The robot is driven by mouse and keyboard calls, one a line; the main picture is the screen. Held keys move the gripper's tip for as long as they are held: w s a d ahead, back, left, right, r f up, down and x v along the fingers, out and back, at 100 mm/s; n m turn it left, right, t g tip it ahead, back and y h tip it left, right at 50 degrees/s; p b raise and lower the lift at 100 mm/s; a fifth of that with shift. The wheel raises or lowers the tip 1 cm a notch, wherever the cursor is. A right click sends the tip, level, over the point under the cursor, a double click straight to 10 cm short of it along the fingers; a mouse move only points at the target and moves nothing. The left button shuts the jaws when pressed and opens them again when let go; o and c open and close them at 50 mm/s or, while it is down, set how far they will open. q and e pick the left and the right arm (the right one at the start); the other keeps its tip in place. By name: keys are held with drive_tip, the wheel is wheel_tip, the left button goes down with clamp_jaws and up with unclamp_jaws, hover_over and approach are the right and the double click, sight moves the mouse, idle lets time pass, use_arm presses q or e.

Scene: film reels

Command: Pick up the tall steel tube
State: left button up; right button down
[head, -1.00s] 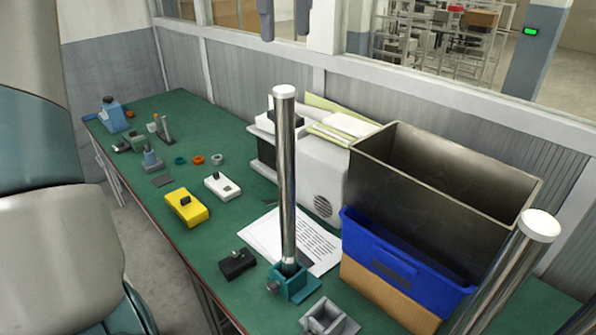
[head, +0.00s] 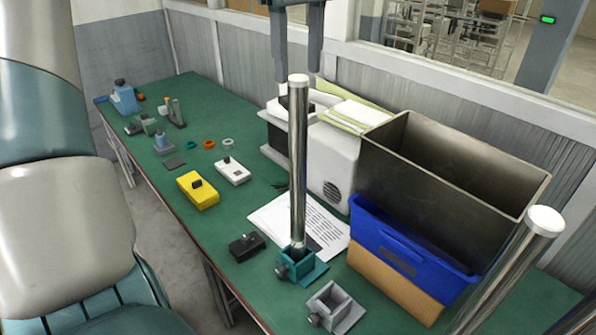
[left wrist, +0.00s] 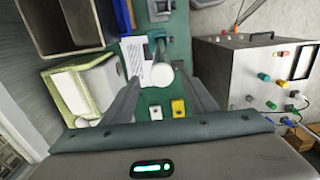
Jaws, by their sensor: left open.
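The tall steel tube (head: 298,165) stands upright in a teal clamp (head: 303,268) on the green bench, its white cap on top. My left gripper (head: 298,75) hangs from above at the tube's top in the head view, fingers pointing down and apart. In the left wrist view the tube's white cap (left wrist: 160,77) shows between the two open fingers of my left gripper (left wrist: 160,84); I cannot tell whether they touch it. A second steel tube (head: 508,270) with a white cap rises at the lower right, its foot out of view. My right gripper is not in view.
A grey clamp block (head: 333,306) and a black box (head: 246,246) flank the teal clamp. A deep metal bin (head: 430,190), blue crate (head: 400,250) and white machine (head: 333,160) stand to the right. Yellow (head: 198,190) and white (head: 232,172) boxes lie left.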

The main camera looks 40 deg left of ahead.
sight(298, 77)
use_arm(q)
drive_tip(key=shift+f, duration=1.65)
drive_tip(key=shift+p, duration=0.3)
drive_tip(key=shift+s+f+p, duration=0.1)
drive_tip(key=shift+f+p, duration=0.35)
drive_tip(key=shift+p, duration=0.05)
wheel_tip(298, 77, down, 3)
drive_tip(key=shift+s+d+f+p, duration=0.1)
drive_tip(key=shift+p, duration=0.7)
drive_tip(key=shift+f, duration=0.55)
drive_tip(key=shift+r, duration=0.1)
clamp_jaws()
